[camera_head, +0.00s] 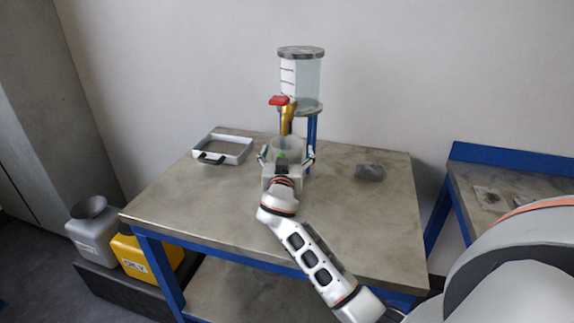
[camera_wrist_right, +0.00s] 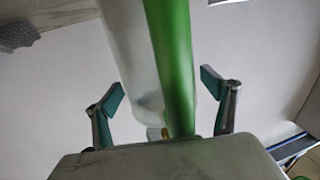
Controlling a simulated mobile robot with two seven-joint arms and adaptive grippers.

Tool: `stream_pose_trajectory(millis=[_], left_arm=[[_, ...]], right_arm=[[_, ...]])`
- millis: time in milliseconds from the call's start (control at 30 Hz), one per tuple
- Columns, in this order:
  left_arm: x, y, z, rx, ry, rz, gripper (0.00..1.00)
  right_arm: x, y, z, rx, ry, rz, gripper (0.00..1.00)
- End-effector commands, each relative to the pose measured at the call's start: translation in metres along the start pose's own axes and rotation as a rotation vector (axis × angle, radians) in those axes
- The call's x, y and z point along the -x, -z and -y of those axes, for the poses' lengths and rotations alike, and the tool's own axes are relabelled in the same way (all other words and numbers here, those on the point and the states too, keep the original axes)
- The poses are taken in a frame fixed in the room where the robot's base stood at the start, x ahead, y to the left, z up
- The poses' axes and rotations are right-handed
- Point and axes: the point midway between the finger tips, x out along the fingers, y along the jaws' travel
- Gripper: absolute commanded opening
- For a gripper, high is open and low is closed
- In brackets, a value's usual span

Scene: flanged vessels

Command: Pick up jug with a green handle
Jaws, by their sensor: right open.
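The jug (camera_head: 290,144) is a translucent vessel on the table, below the tap of the dispenser. Its green handle (camera_head: 281,155) faces my right gripper. My right gripper (camera_head: 287,153) is at the jug, with one finger on each side of it. In the right wrist view the gripper (camera_wrist_right: 166,95) is open, and the green handle (camera_wrist_right: 172,60) and the pale jug wall (camera_wrist_right: 128,50) stand between its fingers. Gaps show between the fingers and the jug. The gripper and wrist hide the jug's lower part in the head view. My left gripper is not in view.
A clear dispenser (camera_head: 308,78) with a red-handled tap (camera_head: 279,100) stands behind the jug on a blue stand. A white frame tray (camera_head: 222,150) lies left and a grey block (camera_head: 369,172) right. Yellow (camera_head: 140,256) and grey (camera_head: 92,232) canisters stand low left. The table's front is clear.

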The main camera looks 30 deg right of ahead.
Motion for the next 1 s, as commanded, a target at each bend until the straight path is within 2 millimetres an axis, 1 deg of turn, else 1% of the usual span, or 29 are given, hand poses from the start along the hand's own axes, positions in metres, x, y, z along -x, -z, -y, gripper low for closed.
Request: stream_pose_trajectory(millis=[233, 267, 300, 367, 400, 433, 767, 1000], left_arm=[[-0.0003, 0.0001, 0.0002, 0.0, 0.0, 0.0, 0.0], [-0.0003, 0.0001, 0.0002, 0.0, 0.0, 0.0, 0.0], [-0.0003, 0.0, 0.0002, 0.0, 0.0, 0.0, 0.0], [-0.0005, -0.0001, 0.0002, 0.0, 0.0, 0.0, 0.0], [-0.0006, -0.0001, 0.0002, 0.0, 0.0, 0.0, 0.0], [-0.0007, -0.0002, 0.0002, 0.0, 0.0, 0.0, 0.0], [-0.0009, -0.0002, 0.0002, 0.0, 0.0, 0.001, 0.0], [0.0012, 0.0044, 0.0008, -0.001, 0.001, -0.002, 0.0]], right_arm=[[-0.0015, -0.0008, 0.0004, 0.0, 0.001, 0.001, 0.84], [-0.0015, -0.0008, 0.0004, 0.0, 0.001, 0.001, 0.79], [-0.0015, -0.0008, 0.0004, 0.0, 0.001, 0.001, 0.69], [-0.0014, -0.0008, 0.0004, 0.0, 0.001, 0.001, 0.53], [-0.0014, -0.0008, 0.0004, 0.0, 0.001, 0.001, 0.43], [-0.0014, -0.0008, 0.0004, 0.0, 0.001, 0.001, 0.38], [-0.0018, 0.0014, 0.0003, -0.001, 0.001, -0.002, 0.38], [-0.0069, 0.009, -0.0016, 0.0, 0.002, -0.002, 0.38]])
